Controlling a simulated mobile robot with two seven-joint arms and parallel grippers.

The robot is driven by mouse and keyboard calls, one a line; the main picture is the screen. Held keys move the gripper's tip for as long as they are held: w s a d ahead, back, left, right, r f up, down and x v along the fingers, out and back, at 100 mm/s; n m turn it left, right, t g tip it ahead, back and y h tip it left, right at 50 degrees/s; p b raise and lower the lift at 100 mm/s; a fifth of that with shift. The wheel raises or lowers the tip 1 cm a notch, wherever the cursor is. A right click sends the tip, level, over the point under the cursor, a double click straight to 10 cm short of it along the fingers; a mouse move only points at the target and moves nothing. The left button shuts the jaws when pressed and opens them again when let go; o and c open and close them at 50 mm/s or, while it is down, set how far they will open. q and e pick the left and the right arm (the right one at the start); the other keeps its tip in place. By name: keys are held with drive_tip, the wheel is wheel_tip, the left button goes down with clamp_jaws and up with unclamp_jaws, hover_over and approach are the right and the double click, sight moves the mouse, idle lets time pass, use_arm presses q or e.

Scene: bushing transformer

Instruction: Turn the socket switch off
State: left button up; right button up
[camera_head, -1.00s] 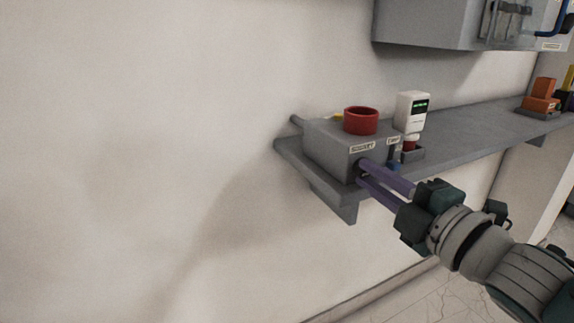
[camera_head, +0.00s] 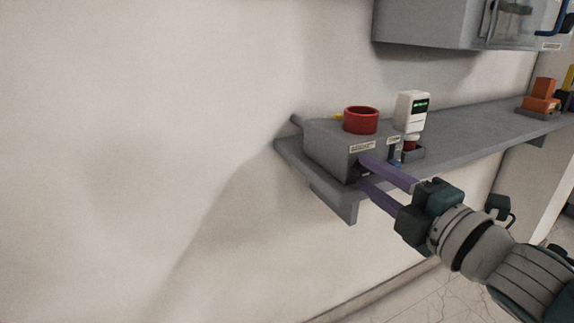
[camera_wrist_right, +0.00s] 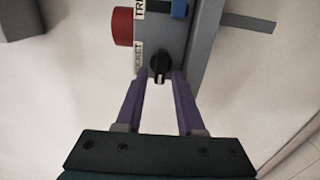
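The socket switch is a black rotary knob (camera_wrist_right: 159,66) with a pale mark, on the front of the grey box (camera_head: 325,148), beside a label (camera_wrist_right: 138,58) that seems to read SOCKET. In the head view the knob is largely hidden by the fingers. My right gripper (camera_head: 361,171) has its purple fingers spread at the box front. In the right wrist view the right gripper (camera_wrist_right: 159,76) is open, with the knob between its fingertips and visible gaps on both sides. My left gripper is not in view.
A red round part (camera_head: 361,120) sits on top of the box. The grey shelf (camera_head: 470,126) runs right toward orange parts (camera_head: 541,96). A grey cabinet (camera_head: 430,25) hangs above.

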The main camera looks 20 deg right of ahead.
drive_tip(key=shift+o, duration=0.5)
drive_tip(key=s+p, duration=0.1)
drive_tip(key=s, duration=0.9)
drive_tip(key=shift+d, duration=0.4)
